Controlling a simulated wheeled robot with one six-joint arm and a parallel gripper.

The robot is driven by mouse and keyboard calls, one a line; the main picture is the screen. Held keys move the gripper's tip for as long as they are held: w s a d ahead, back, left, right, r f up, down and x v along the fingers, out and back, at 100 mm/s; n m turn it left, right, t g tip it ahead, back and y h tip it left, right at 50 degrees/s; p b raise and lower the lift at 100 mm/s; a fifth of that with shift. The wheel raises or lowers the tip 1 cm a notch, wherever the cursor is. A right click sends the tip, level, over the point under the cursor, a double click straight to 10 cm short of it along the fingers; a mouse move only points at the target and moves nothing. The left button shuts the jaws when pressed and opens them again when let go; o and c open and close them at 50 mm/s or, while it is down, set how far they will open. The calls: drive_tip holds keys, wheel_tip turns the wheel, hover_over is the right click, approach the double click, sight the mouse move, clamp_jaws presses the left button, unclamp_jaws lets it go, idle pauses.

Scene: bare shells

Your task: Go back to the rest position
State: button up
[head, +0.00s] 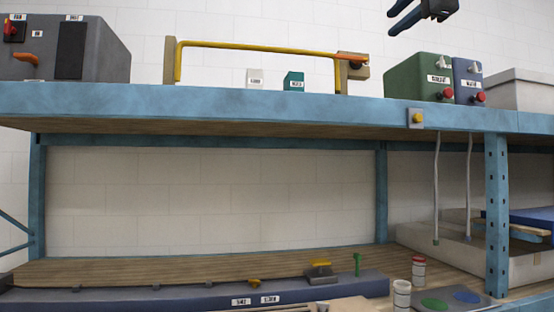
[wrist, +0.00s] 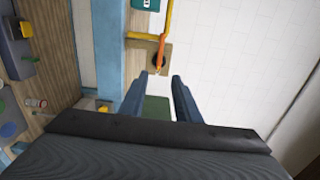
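My gripper (head: 391,23) hangs at the top of the head view, above the upper shelf and near the green box. In the wrist view its two blue fingers (wrist: 160,76) are apart with nothing between their tips. The green box (head: 418,77) stands on the shelf below and to the right of the gripper in the head view. Part of it shows behind the fingers in the wrist view (wrist: 157,107). My gripper touches nothing that I can see.
The blue upper shelf (head: 250,105) carries a yellow rail (head: 260,47), a blue box (head: 468,80), a grey box (head: 95,50) and small labelled blocks. A post (head: 496,210) stands at the right. Jars and a pad with coloured discs lie below. The wall behind is bare.

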drive_tip(key=w+f+n+g+h, duration=0.15)
drive_tip(key=w+f, duration=0.25)
drive_tip(key=f, duration=0.8)
drive_tip(key=w+f+g, duration=0.3)
drive_tip(key=w+f, duration=0.1)
drive_tip(key=f, duration=0.7)
wheel_tip(320, 180, down, 23)
drive_tip(key=a+n+g+b, duration=0.1)
drive_tip(key=a+n+g, duration=0.1)
drive_tip(key=n+g, duration=0.15)
drive_tip(key=s+a+f+n+g+b, duration=0.15)
drive_tip(key=s+f, duration=0.35)
drive_tip(key=f, duration=0.5)
drive_tip(key=s+a+f+n+g+h+p, duration=0.1)
drive_tip(key=s+a+f+n+g, duration=0.3)
drive_tip(key=f, duration=0.6)
drive_tip(key=s+f+n+b, duration=0.1)
drive_tip(key=s+f+n, duration=0.1)
drive_tip(key=s+f, duration=0.6)
drive_tip(key=s+a+f+n+g, duration=0.1)
drive_tip(key=s+f+n+g, duration=0.1)
drive_tip(key=s+f, duration=0.6)
wheel_tip(320, 180, down, 3)
drive_tip(key=shift+s+a+f+n+g+h, duration=0.2)
drive_tip(key=shift+n+g+h, duration=0.2)
drive_tip(key=shift+n, duration=0.35)
